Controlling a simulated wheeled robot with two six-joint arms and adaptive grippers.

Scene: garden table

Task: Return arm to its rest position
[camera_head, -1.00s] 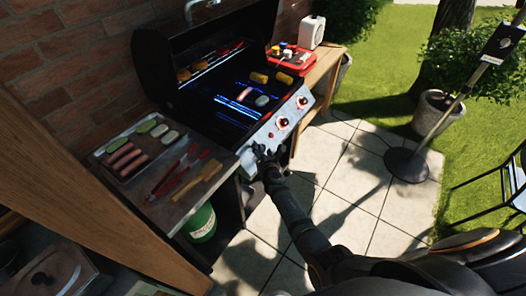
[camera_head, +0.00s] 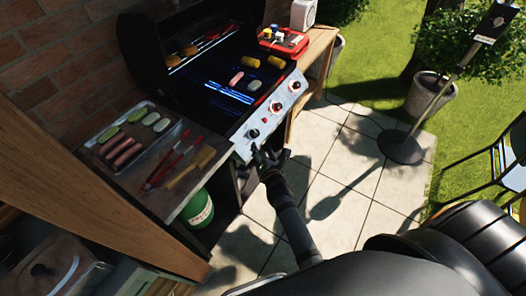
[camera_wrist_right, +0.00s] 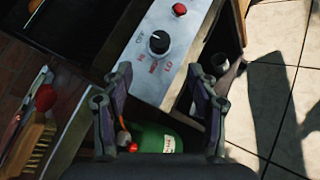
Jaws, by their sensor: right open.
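My right gripper (camera_head: 270,156) is open and empty, in front of the grill's control panel. In the right wrist view its two fingers (camera_wrist_right: 160,104) are spread wide, with nothing between them but background. The grill (camera_head: 243,143) stands against the brick wall with its lid up. Its nearest black knob (camera_head: 253,134) shows no red ring and is apart from the fingers. It also shows in the right wrist view (camera_wrist_right: 158,42), with OFF, HI, MED and LO marked around it. The other two knobs have red rings. My left gripper is out of view.
A tray (camera_head: 104,164) with sausages and vegetable slices is on the side table, beside red tongs (camera_head: 160,171) and a brush (camera_head: 191,167). A green container (camera_head: 199,209) stands below. The paving (camera_head: 335,190) to the right is mostly clear around a stand (camera_head: 402,146).

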